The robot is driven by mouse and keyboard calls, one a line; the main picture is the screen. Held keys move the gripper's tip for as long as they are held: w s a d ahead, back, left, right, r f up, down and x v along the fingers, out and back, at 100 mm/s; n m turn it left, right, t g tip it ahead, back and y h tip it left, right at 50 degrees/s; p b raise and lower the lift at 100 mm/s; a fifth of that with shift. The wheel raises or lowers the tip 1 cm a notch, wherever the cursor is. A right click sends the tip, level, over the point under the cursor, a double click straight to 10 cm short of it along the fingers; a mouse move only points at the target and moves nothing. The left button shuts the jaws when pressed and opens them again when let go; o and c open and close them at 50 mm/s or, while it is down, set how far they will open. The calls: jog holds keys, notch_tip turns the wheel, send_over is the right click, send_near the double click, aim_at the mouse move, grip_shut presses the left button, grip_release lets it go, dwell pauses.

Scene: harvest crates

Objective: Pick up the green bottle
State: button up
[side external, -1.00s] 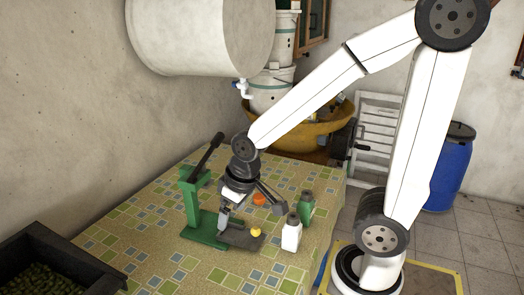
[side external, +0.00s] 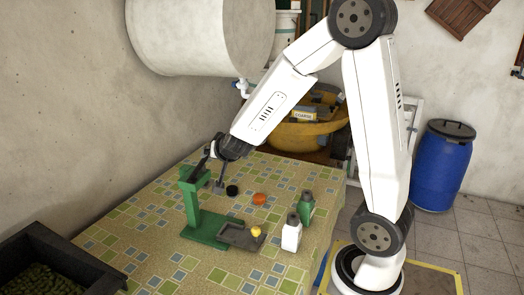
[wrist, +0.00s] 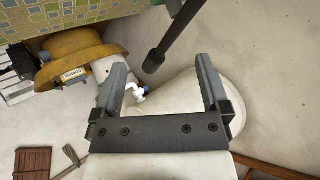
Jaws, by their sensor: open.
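The green bottle (side external: 307,205) with a grey cap stands upright on the patterned table (side external: 150,245), right of its middle, just behind a white bottle (side external: 291,234). In the side view my gripper (side external: 219,186) is over the back left of the table, beside the top of a green press, apart from the green bottle and to its left. In the wrist view the two fingers (wrist: 161,82) are spread with nothing between them. The green bottle does not show in the wrist view.
The green press (side external: 190,205) has a dark lever (wrist: 175,38) close to my gripper. A grey tray (side external: 232,236), a yellow item (side external: 256,231), an orange item (side external: 260,198) and a black disc (side external: 232,190) are on the table. A white tank (side external: 195,35) hangs behind.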

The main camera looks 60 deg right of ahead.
jog(key=s+d+m+g+h, duration=0.2)
jog(key=d+m+h, duration=0.1)
jog(key=d, duration=0.3)
jog(key=m+g+h, duration=0.2)
jog(key=m+g, duration=0.8)
jog(key=g, duration=0.5)
send_over(304, 194)
jog(key=w+a, duration=0.2)
jog(key=a, duration=0.1)
notch_tip(304, 194, down, 3)
jog(key=f, duration=1.4)
jog(key=shift+w+a+f, duration=0.15)
jog(key=shift+a+f, duration=0.05)
jog(key=shift+f, duration=0.15)
jog(key=shift+x, duration=1.25)
jog(key=shift+d, duration=0.1)
jog(key=shift+x, duration=2.55)
jog(key=shift+w+d+r, duration=0.1)
jog(key=shift+w, duration=0.05)
